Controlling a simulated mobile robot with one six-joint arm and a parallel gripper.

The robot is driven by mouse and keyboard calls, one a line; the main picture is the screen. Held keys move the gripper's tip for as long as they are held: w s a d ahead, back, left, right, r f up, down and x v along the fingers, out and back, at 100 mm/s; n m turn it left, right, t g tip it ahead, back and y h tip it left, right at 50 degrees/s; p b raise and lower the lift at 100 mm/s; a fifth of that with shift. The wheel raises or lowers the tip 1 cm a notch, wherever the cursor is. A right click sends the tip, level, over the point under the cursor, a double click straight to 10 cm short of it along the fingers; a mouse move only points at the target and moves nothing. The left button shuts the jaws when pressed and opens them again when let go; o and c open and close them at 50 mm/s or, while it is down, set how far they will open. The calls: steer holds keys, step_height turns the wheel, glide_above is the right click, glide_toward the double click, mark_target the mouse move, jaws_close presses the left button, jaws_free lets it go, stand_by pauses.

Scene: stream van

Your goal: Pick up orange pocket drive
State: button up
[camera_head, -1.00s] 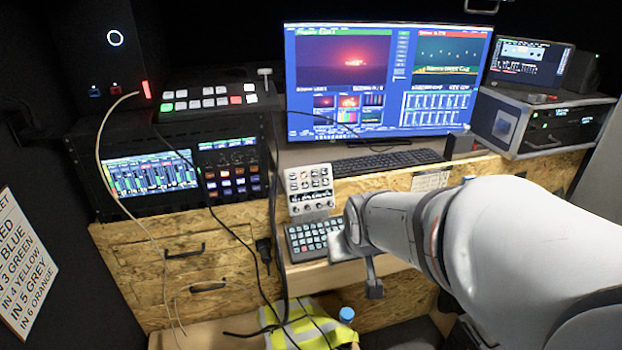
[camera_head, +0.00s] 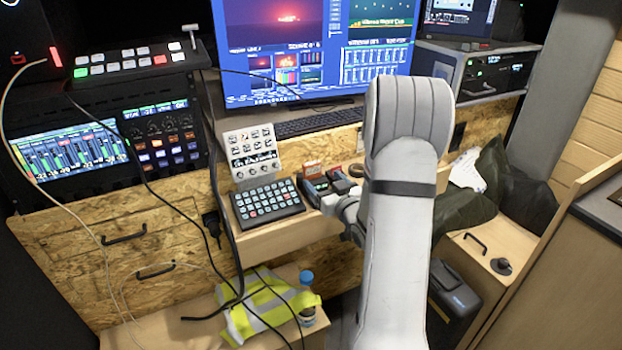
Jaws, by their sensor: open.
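A small orange-topped item (camera_head: 312,169) sits on the wooden desk, just right of the keypad. It may be the orange pocket drive, but it is too small to be sure. Small dark items with some red (camera_head: 339,181) lie beside it. My gripper (camera_head: 345,211) is low over the desk's front edge, in front of and slightly right of these items. It is open, and my arm hides much of it. I see nothing held in it.
A keypad (camera_head: 267,202) and a white control panel (camera_head: 252,152) stand left of the items. A keyboard (camera_head: 317,122) and a monitor (camera_head: 310,45) are behind. Black cables hang at the left. A yellow vest (camera_head: 262,305) and a blue-capped bottle (camera_head: 306,290) are below.

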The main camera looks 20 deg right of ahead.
mark_target(313, 171)
steer(key=w, duration=0.7)
steer(key=shift+w+a+p, duration=0.1)
steer(key=shift+a+p, duration=0.25)
steer(key=shift+p, duration=0.05)
steer(key=shift+c, duration=0.3)
steer(key=c, duration=1)
